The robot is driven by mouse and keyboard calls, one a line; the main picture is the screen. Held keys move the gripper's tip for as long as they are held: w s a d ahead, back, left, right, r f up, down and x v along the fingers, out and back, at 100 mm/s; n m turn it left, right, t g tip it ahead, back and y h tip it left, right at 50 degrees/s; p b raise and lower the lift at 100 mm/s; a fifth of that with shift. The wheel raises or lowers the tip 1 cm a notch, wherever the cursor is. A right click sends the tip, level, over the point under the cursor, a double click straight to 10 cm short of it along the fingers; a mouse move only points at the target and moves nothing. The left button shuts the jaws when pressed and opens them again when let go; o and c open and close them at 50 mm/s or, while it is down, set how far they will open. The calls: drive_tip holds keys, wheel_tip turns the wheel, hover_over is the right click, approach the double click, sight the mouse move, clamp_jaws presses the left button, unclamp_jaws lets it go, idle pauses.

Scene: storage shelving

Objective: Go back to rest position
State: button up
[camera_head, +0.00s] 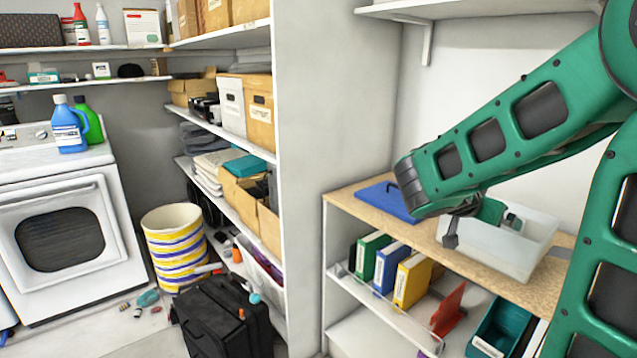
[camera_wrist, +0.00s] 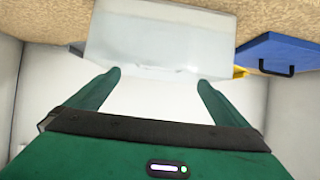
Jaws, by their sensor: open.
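My gripper (camera_wrist: 160,85) is open in the wrist view, with nothing between its two green fingers. In the head view my green arm reaches in from the right, and the gripper end (camera_head: 470,222) is partly hidden behind it, at the clear bin. The translucent white bin (camera_head: 498,250) stands on the wooden top of the low shelf unit. It also shows in the wrist view (camera_wrist: 160,35), just beyond the fingertips. Whether the gripper touches the bin I cannot tell.
A blue lid with a handle (camera_head: 383,199) lies left of the bin on the wooden top (camera_head: 345,192). Several binders (camera_head: 410,280) stand on the shelf below. A white wall panel (camera_head: 310,110) stands to the left. A black suitcase (camera_head: 225,315) is on the floor.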

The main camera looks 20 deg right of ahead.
drive_tip(key=s+a+f+n+g+y, duration=0.2)
drive_tip(key=s+a, duration=0.5)
drive_tip(key=s, duration=0.4)
drive_tip(key=s+a+f+n+g+y, duration=0.2)
drive_tip(key=s+a+f+n+y, duration=0.3)
drive_tip(key=s, duration=0.7)
drive_tip(key=a+f+y, duration=0.2)
drive_tip(key=a+y, duration=0.1)
drive_tip(key=y, duration=0.1)
drive_tip(key=shift+s+g+y, duration=0.3)
drive_tip(key=shift+w+f, duration=0.3)
drive_tip(key=shift+w, duration=0.3)
